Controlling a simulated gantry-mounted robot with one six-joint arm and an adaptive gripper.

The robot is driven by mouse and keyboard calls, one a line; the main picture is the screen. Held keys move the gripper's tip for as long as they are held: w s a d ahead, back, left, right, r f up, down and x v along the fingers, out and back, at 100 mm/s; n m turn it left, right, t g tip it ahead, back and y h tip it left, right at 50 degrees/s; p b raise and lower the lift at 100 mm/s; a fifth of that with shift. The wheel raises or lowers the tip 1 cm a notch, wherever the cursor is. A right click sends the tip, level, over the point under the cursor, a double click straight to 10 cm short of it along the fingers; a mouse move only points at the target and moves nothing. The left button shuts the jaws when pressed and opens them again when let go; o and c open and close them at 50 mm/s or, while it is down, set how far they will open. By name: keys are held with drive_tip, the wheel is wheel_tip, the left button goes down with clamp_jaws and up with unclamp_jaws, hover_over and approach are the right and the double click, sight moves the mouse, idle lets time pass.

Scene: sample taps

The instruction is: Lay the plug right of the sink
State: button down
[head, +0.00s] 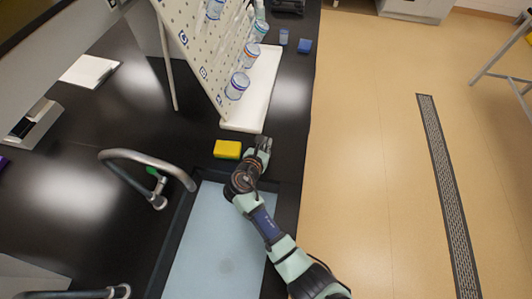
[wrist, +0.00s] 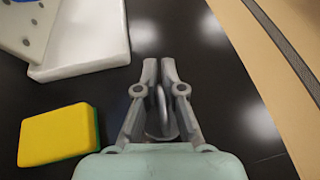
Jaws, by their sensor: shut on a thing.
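My gripper (head: 263,143) is over the black bench just beyond the far end of the sink, close to the bench's right edge. In the wrist view my gripper (wrist: 158,66) is shut on the plug (wrist: 160,124), a grey metal piece with a loop-shaped top between the fingers. Whether the plug touches the bench is unclear. In the head view I cannot make out the plug at the gripper. The sink (head: 215,245) has a pale blue-grey basin and dark rim; my arm crosses over its right side.
A yellow and green sponge (head: 227,149) lies left of my gripper; it also shows in the wrist view (wrist: 56,136). A curved tap (head: 150,158) stands left of the sink. A white tray (head: 258,88) under a pegboard rack (head: 205,45) lies beyond.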

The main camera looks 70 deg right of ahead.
drive_tip(key=shift+f+b, duration=0.7)
drive_tip(key=shift+f, duration=1.5)
drive_tip(key=shift+f, duration=0.2)
drive_tip(key=c, duration=1.3)
unclamp_jaws()
drive_tip(key=shift+r, duration=0.3)
drive_tip(key=p+v, duration=0.2)
drive_tip(key=v, duration=1)
drive_tip(key=shift+p, duration=0.4)
drive_tip(key=shift+f, duration=0.1)
